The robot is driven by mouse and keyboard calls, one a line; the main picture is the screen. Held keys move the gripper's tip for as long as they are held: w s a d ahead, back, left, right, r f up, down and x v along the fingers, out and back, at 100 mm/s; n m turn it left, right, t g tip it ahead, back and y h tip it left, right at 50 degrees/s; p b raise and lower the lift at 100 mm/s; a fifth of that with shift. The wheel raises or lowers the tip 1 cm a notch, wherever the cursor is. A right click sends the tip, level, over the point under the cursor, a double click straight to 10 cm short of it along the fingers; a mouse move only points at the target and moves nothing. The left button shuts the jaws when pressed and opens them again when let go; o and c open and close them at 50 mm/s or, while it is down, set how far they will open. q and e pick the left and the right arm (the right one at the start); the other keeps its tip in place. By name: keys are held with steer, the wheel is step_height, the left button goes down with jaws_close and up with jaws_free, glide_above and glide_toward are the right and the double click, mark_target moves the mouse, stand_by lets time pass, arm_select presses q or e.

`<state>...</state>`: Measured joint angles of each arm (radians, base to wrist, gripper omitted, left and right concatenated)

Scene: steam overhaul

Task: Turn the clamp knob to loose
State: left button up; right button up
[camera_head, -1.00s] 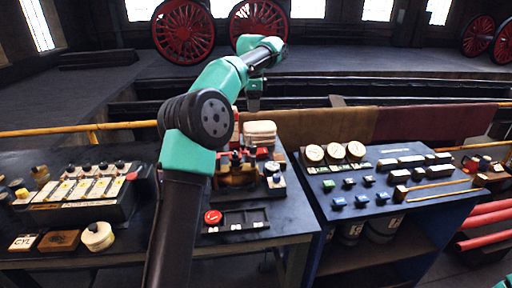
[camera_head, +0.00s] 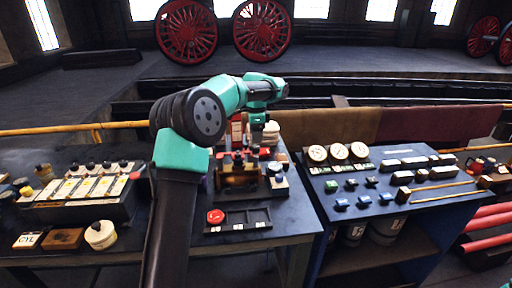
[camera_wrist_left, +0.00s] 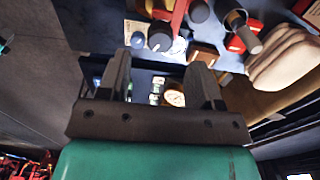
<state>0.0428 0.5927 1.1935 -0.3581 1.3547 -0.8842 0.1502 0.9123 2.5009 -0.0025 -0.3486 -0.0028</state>
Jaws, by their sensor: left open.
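A brass-coloured clamp fixture (camera_head: 236,178) with red and dark parts stands on the middle bench. My right gripper is not in view.
Left is a switch box (camera_head: 85,190); right is a blue bench (camera_head: 340,215) with gauges and blocks.

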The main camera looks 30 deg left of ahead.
mark_target(256, 146)
arm_select(q)
step_height(256, 146, down, 6)
steer(key=shift+r, duration=0.15)
stand_by(0.3)
steer(key=c, duration=0.9)
